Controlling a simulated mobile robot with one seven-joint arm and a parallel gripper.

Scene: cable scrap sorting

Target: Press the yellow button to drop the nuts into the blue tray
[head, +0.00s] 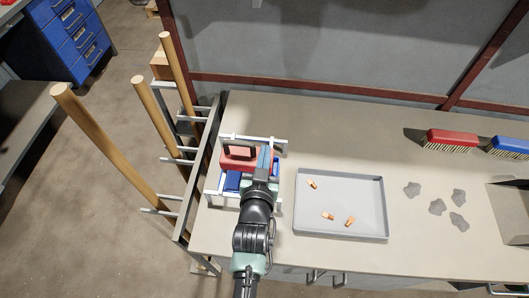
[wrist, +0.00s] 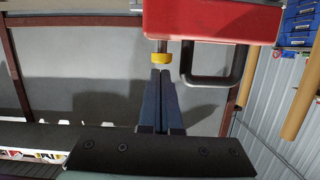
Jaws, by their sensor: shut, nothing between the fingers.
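A red box (head: 238,161) with a dark handle is held in a light metal frame on the left of the bench. In the wrist view the red box (wrist: 210,20) fills the top, with the yellow button (wrist: 161,57) on a short metal stem beside it. My gripper (head: 264,158) is at the right side of the box. In the wrist view its blue fingers (wrist: 160,74) are together and empty, with tips right by the button; I cannot tell whether they touch it. The blue tray (head: 232,181) sits low in the frame, partly hidden. I see no nuts.
A grey tray (head: 340,231) with several orange pieces lies right of the frame. Grey lumps (head: 437,206), a red brush (head: 451,141) and a blue brush (head: 510,147) are further right. Wooden poles (head: 172,65) stand in a rack to the left.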

